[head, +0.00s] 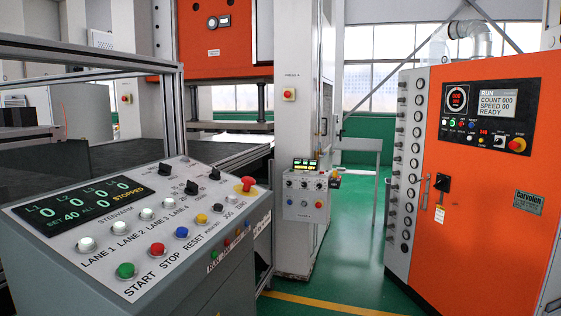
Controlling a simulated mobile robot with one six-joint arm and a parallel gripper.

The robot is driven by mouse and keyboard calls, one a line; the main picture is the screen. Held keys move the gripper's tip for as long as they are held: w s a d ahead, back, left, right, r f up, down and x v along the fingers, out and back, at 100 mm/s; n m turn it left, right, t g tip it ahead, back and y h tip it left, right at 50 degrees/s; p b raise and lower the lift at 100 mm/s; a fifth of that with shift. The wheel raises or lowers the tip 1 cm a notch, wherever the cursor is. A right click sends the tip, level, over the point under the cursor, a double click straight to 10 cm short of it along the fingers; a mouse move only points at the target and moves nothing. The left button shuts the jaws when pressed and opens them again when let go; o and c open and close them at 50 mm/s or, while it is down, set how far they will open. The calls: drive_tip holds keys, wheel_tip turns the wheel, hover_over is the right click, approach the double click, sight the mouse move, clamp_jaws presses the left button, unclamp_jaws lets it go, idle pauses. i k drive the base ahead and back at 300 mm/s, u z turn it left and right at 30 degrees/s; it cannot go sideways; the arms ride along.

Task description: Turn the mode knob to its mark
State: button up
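A grey slanted control console (60,222) stands in the left foreground. Black rotary knobs sit on its upper right: one at the back (165,168), one nearer the front (191,187) and one to the right (213,173). Their small labels are too fine to read, so I cannot tell which is the mode knob or where its pointer and mark lie. The console display (80,203) reads "STOPPED" and "SET 40". My gripper is not in view.
The console also carries a red mushroom button (245,184), a green START button (125,270) and several coloured buttons. An orange cabinet (485,200) with a black handle switch (442,183) stands right. A small control box (306,193) is mid-scene. Green floor (355,215) lies open between.

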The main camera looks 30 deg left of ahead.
sight(215, 174)
drive_tip(key=u, duration=0.65)
drive_tip(key=i, duration=1.05)
drive_tip(key=u, duration=0.55)
drive_tip(key=k, duration=0.9)
drive_tip(key=u, duration=0.2)
drive_tip(key=i, duration=0.6)
drive_tip(key=z, duration=0.05)
